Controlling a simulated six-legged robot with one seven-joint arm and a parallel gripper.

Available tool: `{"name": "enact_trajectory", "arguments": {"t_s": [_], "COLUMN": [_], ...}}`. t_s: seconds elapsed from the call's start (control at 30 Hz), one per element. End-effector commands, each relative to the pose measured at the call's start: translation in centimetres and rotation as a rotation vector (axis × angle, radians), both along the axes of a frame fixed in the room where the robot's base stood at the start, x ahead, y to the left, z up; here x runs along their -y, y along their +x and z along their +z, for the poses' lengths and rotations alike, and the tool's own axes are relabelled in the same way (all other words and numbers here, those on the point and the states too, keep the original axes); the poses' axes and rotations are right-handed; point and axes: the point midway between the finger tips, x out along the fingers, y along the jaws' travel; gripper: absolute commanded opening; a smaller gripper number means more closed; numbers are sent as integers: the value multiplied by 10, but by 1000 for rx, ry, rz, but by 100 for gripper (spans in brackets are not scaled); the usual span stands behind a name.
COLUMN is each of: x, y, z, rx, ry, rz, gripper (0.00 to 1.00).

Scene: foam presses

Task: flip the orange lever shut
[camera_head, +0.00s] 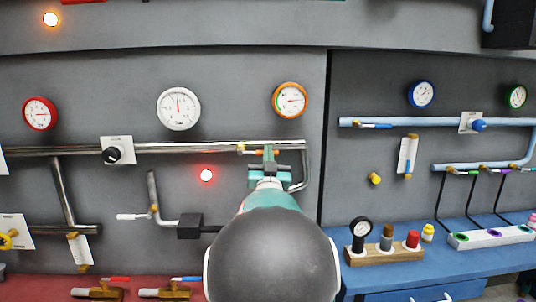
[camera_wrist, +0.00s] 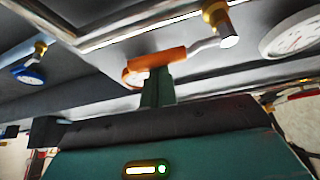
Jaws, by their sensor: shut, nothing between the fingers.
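The orange lever (camera_wrist: 158,58) shows in the wrist view as an orange grip on a metal rod, running to a brass valve (camera_wrist: 216,14) on a metal pipe. In the head view the lever (camera_head: 259,152) lies roughly level along the silver pipe, partly hidden by my gripper. My gripper (camera_head: 268,154) is shut and empty, its fingertips right at the lever. In the wrist view the green fingers (camera_wrist: 157,88) reach up to the underside of the orange grip. I cannot tell whether they touch it.
The silver pipe (camera_head: 200,148) runs along the grey wall, with a white gauge (camera_head: 178,108) and an orange-rimmed gauge (camera_head: 290,100) above it. A red light (camera_head: 206,175) glows below the pipe. A blue bench (camera_head: 400,270) with fittings stands at right.

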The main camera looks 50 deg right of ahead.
Motion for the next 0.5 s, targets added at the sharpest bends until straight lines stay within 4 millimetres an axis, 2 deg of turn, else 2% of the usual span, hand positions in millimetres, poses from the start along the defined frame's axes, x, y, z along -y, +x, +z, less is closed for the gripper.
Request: {"name": "enact_trajectory", "arguments": {"t_s": [0.27,0.5], "x": [0,-1], "y": [1,2], "z": [-7,-18], "rx": [47,160], "ry": [45,145], "rz": [0,1], "gripper": [0,0]}}
